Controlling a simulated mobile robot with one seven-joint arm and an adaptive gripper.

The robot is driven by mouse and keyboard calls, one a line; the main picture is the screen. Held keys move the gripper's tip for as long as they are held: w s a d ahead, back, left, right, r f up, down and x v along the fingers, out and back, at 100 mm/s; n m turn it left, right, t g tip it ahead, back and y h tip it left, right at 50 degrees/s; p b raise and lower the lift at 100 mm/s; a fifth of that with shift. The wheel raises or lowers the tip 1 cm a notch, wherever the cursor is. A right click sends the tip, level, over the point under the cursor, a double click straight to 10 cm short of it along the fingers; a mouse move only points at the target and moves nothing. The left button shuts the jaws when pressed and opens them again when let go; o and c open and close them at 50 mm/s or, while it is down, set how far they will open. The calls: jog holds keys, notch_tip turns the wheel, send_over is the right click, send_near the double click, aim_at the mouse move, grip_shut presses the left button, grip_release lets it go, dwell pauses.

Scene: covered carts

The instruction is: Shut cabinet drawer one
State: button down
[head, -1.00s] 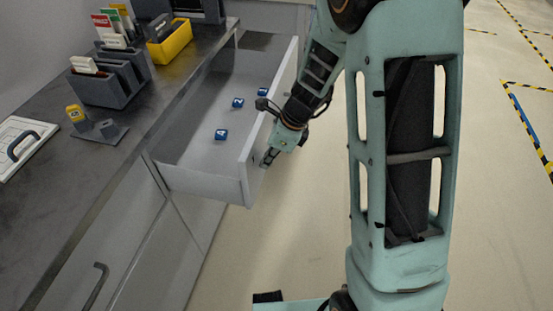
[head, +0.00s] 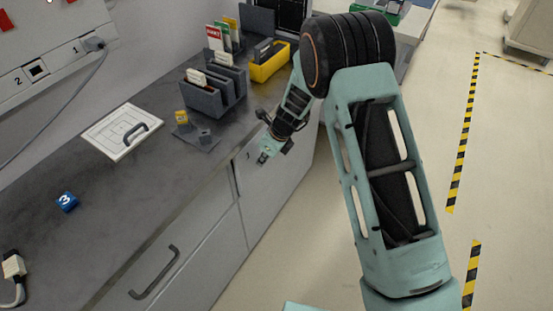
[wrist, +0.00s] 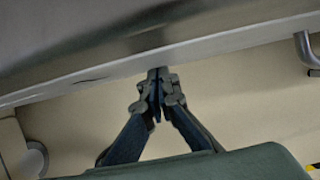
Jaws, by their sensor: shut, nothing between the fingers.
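Cabinet drawer one (head: 268,190) is the pale front under the counter edge in the head view, with a "1" mark near its top left. Its front looks flush with the cabinet, and no open interior shows. My gripper (head: 263,157) is at the upper part of this front, just below the counter edge. The head view does not make clear whether it touches. In the wrist view my gripper (wrist: 158,78) has its fingers together with nothing between them, pointing at a long pale edge.
A dark handle (head: 155,272) juts from the nearer cabinet front.

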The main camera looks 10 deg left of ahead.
jog(key=shift+w+a, duration=0.2)
jog(key=shift+a, duration=0.3)
jog(key=shift+w+a, duration=0.15)
jog(key=shift+a, duration=0.35)
jog(key=shift+a+r+p, duration=0.1)
jog(key=shift+p, duration=0.2)
jog(key=shift+w+a+r, duration=0.1)
jog(key=shift+a, duration=0.05)
